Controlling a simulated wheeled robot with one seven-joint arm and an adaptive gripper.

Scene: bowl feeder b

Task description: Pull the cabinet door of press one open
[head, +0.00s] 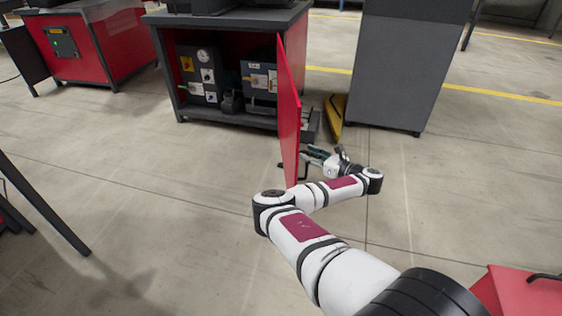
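The red cabinet door (288,115) stands swung out from the dark-framed cabinet (187,113), at a wide angle to its front, and shows nearly edge-on. The cabinet's inside is exposed, with grey boxes, a gauge and valves on its floor. My gripper (311,159) is low on the right side of the door, close to its free edge. Dark parts near the fingertips may be the door handle. The door partly hides this spot, so I cannot tell whether the fingers touch it or are shut.
A tall grey cabinet (398,72) stands to the right, with a yellow object (336,114) beside it. Another red cabinet (85,45) is at the upper left. A red surface (524,293) is at the lower right. The floor left of the door is clear.

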